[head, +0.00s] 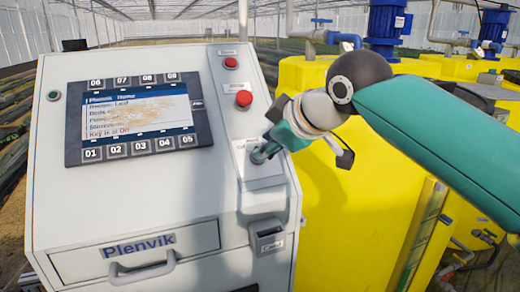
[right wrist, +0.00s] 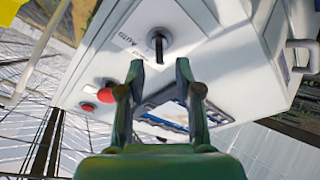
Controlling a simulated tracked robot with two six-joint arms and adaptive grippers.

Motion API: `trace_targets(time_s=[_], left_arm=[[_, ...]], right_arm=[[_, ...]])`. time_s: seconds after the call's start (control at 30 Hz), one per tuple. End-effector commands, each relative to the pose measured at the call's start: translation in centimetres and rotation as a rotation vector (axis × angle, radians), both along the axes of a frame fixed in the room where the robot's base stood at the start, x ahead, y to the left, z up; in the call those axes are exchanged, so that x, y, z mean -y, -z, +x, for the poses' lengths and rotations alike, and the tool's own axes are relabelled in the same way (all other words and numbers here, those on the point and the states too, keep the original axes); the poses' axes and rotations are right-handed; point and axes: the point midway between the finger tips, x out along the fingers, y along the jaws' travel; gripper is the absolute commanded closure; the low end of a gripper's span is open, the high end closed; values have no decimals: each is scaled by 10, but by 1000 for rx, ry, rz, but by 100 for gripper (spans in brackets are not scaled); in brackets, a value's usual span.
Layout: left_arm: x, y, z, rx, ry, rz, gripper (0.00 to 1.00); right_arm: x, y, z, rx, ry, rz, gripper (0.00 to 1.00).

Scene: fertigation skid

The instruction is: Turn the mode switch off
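The mode switch (right wrist: 158,40) is a round metal collar with a dark lever on the white cabinet face, next to an "AUTO" label in the right wrist view. In the head view my right gripper (head: 262,153) reaches in from the right to the switch plate (head: 265,180) and mostly hides the switch. My left gripper is not in view.
The cabinet (head: 120,205) carries a screen (head: 140,110), its last line reading like "Key is at On". Red buttons (head: 244,98) and (head: 231,63) sit above the switch plate, a card slot (head: 268,240) below. Yellow tanks (head: 345,220) stand right, under my arm.

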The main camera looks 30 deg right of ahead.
Motion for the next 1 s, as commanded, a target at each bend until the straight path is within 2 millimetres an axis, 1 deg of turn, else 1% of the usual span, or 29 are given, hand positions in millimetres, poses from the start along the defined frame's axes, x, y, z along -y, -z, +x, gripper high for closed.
trace_targets(time_s=[0.03,0.2,0.4,0.57,1.0], left_arm=[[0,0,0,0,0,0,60],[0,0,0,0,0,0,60],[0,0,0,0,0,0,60],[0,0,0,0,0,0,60],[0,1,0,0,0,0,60]], right_arm=[[-1,-8,-9,6,-2,0,66],[-2,-29,-35,5,-4,1,66],[-3,-44,-54,3,-3,1,66],[-2,-47,-59,1,-1,0,66],[-2,-47,-59,-1,-1,0,66]])
